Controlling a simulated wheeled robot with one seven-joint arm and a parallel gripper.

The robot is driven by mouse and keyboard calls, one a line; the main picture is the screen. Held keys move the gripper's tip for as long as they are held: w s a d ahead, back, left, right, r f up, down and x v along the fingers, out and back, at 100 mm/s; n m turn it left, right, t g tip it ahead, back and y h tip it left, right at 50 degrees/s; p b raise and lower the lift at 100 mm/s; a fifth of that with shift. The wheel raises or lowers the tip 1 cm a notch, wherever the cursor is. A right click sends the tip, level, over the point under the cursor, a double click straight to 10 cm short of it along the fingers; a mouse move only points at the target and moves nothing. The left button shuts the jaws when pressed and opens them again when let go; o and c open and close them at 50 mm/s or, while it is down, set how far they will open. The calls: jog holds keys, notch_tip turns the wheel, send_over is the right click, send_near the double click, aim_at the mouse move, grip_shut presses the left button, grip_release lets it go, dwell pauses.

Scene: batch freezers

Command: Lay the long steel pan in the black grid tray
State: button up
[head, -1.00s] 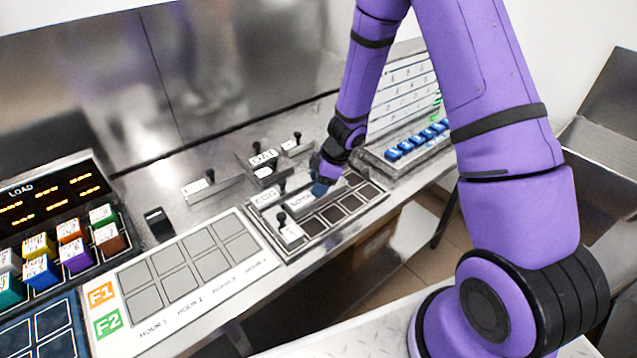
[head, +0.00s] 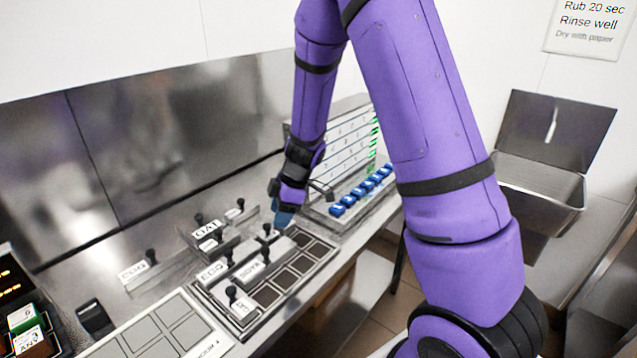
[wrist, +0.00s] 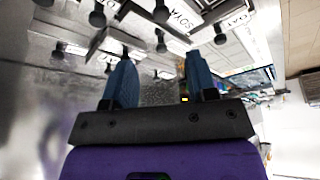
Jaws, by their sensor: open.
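The long steel pan labelled SOYA (head: 276,258) lies along the black grid tray (head: 318,258), over part of its dark cells, with a black knob standing up. Its SOYA label also shows upside down in the wrist view (wrist: 181,17). I cannot tell whether it sits fully flat. My gripper (head: 284,218) is just behind the pan's far end, fingers pointing down. In the wrist view its two blue fingers (wrist: 160,82) are spread with nothing between them. Whether a fingertip touches the pan is not clear.
An EGG pan (head: 213,271) and a smaller pan (head: 243,309) are at the tray's left side. More knobbed pans (head: 207,233) stand behind on the counter. A rack with blue blocks (head: 361,190) is to the right. A grey grid panel (head: 160,330) lies at front left.

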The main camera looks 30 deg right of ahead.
jog(key=s+d+r+m+t+h, duration=0.2)
jog(key=d+r+m+t+h, duration=0.15)
jog(key=r, duration=0.85)
jog(key=s+d+r+m+t+h, duration=0.1)
jog(key=d+r+m+t+h, duration=0.3)
jog(key=r, duration=0.9)
jog(key=s+a+r+m+g+y, duration=0.1)
jog(key=s+a+r+m+g, duration=0.1)
jog(key=s, duration=1)
jog(key=s+a+r+m+g+y, duration=0.1)
jog(key=s+m, duration=0.4)
jog(key=s, duration=0.8)
jog(key=shift+a+r+g+y, duration=0.35)
jog(key=shift+a+y, duration=0.2)
jog(key=shift+a, duration=0.5)
